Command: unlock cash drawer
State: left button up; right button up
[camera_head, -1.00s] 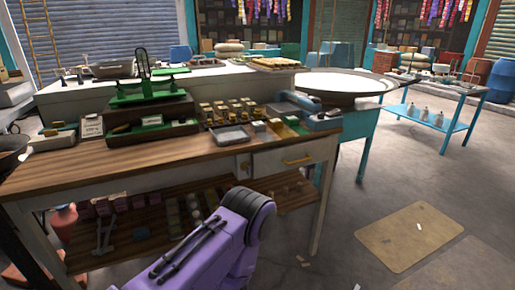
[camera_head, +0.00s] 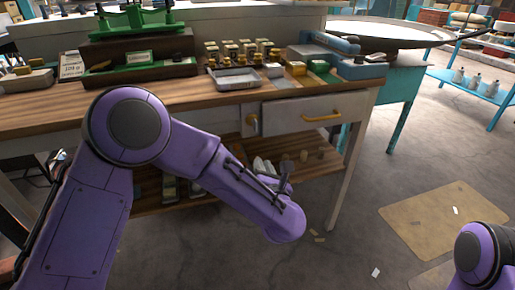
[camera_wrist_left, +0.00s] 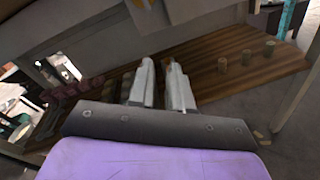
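The cash drawer (camera_head: 284,118) is a pale front under the right end of the wooden counter and looks shut. It has a yellow handle (camera_head: 322,117). A brass-coloured lock fitting (camera_head: 253,121) sits on the panel just left of it; whether a key is in it is too small to tell. My left gripper (camera_head: 262,164) is below the lock, partly hidden by my purple forearm. In the left wrist view its two pale fingers (camera_wrist_left: 160,64) stand slightly apart with nothing between them. A yellow piece (camera_wrist_left: 148,3) is cut off at that view's top edge. My right gripper is out of view.
The wooden counter (camera_head: 40,115) carries a green scale (camera_head: 130,22), a metal tray (camera_head: 235,79) and several small weights. A lower wooden shelf (camera_wrist_left: 225,88) with small cylinders is close to the left fingers. Open floor (camera_head: 360,225) lies to the right.

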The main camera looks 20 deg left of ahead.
aim_at(256, 126)
pick_arm(q)
notch_tip(256, 126, up, 7)
jog(key=w+n+y, duration=0.1)
jog(key=n+y, duration=0.1)
jog(key=n, duration=0.5)
jog(key=x, duration=0.9)
jog(key=shift+w+d+f, duration=0.15)
jog(key=shift+w+f, duration=0.1)
jog(key=shift+w, duration=0.2)
jog(key=shift+s, duration=0.1)
grip_shut()
